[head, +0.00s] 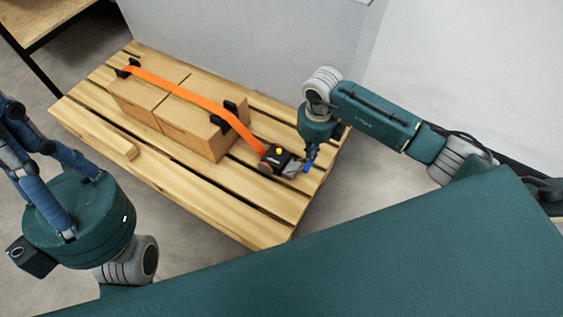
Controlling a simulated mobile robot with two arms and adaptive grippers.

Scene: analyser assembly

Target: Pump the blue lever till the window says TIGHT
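A black ratchet box (272,160) with a yellow spot on top sits near the right end of the pallet, at the end of an orange strap (185,91). Any window wording is too small to read. The blue lever (307,167) shows as a small blue piece at the right side of the box, beside a grey part. My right gripper (311,155) points down right at the lever; its fingers are small and partly hidden, so I cannot tell whether they grip it. My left gripper (22,140) is at the left edge, away from the pallet, with its fingertips partly cut off.
The strap runs over cardboard boxes (190,129) with black corner guards (230,108) on the wooden pallet (225,205). A loose wood block (118,146) lies at the pallet's left. A grey panel (260,35) stands behind. A wooden table (38,18) is at the upper left.

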